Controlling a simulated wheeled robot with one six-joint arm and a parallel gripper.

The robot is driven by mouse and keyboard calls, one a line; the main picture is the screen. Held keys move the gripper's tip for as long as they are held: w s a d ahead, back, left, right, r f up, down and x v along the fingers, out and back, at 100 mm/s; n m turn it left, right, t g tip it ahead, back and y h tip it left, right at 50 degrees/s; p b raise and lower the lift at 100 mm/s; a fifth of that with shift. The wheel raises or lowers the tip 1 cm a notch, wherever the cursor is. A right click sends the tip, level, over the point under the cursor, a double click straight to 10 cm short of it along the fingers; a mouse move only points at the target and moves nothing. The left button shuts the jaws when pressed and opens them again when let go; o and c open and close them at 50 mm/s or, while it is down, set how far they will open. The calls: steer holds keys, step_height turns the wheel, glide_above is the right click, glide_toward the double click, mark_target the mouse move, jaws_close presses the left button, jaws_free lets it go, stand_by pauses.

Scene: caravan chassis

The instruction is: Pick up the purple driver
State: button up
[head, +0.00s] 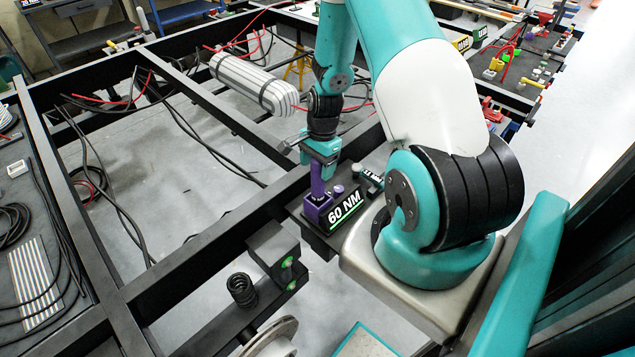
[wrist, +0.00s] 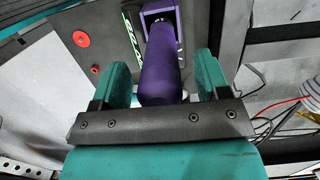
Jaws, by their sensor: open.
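The purple driver (head: 317,184) stands upright in a purple holder (head: 318,210) beside the "60 NM" label on a dark tray at my base. My gripper (head: 320,164) is above the holder, at the driver's upper end. In the wrist view the purple driver (wrist: 163,65) lies between the two teal fingers of my gripper (wrist: 163,80). Gaps show on both sides of it, so the gripper is open around the handle and not closed on it. The driver's lower end is hidden in the holder.
A "60 NM" label (head: 345,207) and a second labelled holder (head: 371,177) sit close beside it on the tray. Black chassis beams (head: 215,240) run to the left, with loose cables hanging between them. A striped grey bundle (head: 254,84) lies behind the gripper.

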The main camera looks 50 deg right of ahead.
jaws_close()
steer(key=shift+r, duration=0.15)
